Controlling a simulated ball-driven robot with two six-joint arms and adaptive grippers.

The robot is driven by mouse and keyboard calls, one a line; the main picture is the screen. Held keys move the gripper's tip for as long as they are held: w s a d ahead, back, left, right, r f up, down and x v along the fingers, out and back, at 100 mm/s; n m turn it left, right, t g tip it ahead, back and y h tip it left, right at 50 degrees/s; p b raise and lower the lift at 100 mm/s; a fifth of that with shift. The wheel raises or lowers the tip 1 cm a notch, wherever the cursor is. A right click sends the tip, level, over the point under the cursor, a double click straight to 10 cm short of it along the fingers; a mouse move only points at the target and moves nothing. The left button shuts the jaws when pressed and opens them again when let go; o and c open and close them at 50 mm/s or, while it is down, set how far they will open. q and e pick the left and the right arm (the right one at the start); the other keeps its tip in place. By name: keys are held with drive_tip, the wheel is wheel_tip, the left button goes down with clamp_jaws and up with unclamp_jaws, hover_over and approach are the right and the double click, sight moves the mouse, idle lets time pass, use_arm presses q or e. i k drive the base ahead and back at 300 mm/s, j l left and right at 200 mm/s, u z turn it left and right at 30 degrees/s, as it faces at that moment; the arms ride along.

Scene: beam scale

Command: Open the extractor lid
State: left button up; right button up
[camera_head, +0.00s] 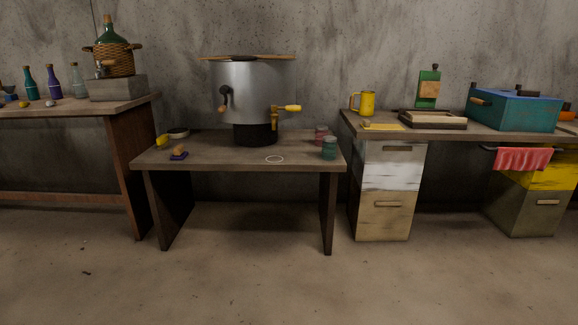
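The extractor (252,92) is a big grey metal drum on a dark round base, standing at the back of the low middle table. Its lid (247,57) is a thin brown disc lying flat across the top, seen nearly edge-on. A dark crank handle (225,97) is on the drum's left front, and a yellow-handled tap (289,109) is on its right front. Neither of my grippers shows in the head view.
The middle table (220,150) holds jars (329,148), small items and a white ring. A bench with bottles stands left. A right counter (455,131) holds a yellow mug (364,102) and a teal box (513,110). The floor in front is clear.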

sight(236, 57)
drive_tip(key=i+j, duration=0.2)
drive_tip(key=i, duration=0.7)
drive_tip(key=i+j+u, duration=0.15)
drive_tip(key=i, duration=0.8)
